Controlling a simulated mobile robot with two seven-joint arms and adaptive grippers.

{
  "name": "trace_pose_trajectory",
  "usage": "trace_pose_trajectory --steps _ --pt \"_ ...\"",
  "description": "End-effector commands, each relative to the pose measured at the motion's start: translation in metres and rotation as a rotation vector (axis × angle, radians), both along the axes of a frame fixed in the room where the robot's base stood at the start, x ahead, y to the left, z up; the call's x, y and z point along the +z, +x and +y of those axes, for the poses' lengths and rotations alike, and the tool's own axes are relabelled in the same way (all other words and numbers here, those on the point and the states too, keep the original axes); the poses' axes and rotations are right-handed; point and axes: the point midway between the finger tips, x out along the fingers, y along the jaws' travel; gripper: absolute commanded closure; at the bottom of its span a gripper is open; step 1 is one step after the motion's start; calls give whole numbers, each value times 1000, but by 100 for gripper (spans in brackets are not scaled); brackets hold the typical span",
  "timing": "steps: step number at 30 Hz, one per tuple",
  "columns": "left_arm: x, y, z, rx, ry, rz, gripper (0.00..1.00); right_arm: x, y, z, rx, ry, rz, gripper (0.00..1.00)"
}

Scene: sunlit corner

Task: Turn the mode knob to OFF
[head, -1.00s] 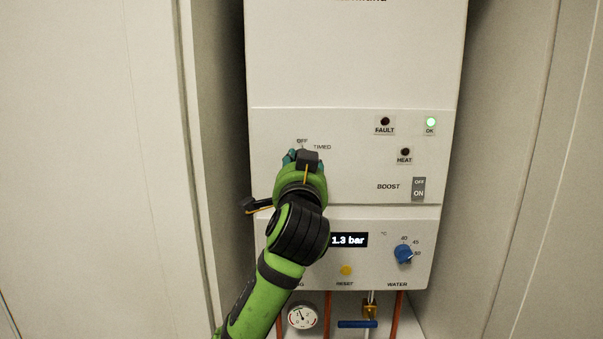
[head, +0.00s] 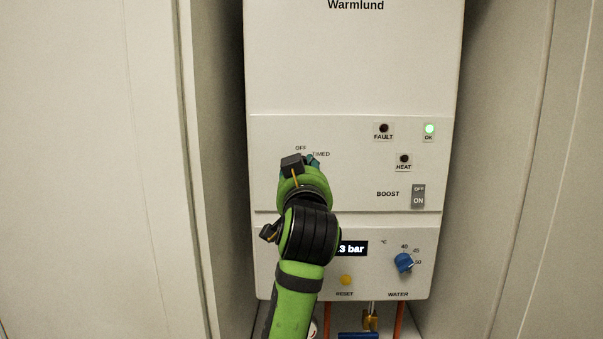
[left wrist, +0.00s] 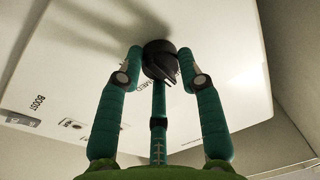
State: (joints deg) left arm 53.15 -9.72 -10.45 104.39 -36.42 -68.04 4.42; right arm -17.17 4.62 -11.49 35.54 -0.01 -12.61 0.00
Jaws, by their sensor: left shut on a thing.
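The mode knob is hidden behind my left gripper in the head view, just below the printed OFF (head: 300,148) and TIMED (head: 320,154) labels. In the left wrist view the knob (left wrist: 160,60) is round and black with a raised ridge. My left gripper (left wrist: 161,64) has its teal fingers around the knob, shut on it. In the head view the left gripper (head: 308,162) is against the upper control panel, its fingertips mostly covered. I cannot tell which label the knob points to. My right gripper is in neither view.
The white boiler (head: 352,60) stands in a narrow recess. Its panel has a lit green OK lamp (head: 429,129), a BOOST switch (head: 418,196), a blue water knob (head: 404,263) and a yellow RESET button (head: 345,280). My left arm partly covers the pressure display (head: 352,249).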

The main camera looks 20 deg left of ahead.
Motion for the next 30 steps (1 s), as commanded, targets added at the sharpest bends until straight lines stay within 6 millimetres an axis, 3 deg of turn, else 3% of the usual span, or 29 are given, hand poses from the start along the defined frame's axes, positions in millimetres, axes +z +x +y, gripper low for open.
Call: trace_pose_trajectory --steps 10,11,12,23,30 --pt "3 -1 0 -1 -3 -9 96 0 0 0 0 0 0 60" --pt "3 -1 0 -1 -3 -9 55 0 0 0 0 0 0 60" --pt "3 -1 0 -1 -3 -9 39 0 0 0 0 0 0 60" --pt "1 -1 -1 -1 -2 -4 39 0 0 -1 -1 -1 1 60" --pt "-2 -31 -11 -4 -5 -5 39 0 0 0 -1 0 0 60"
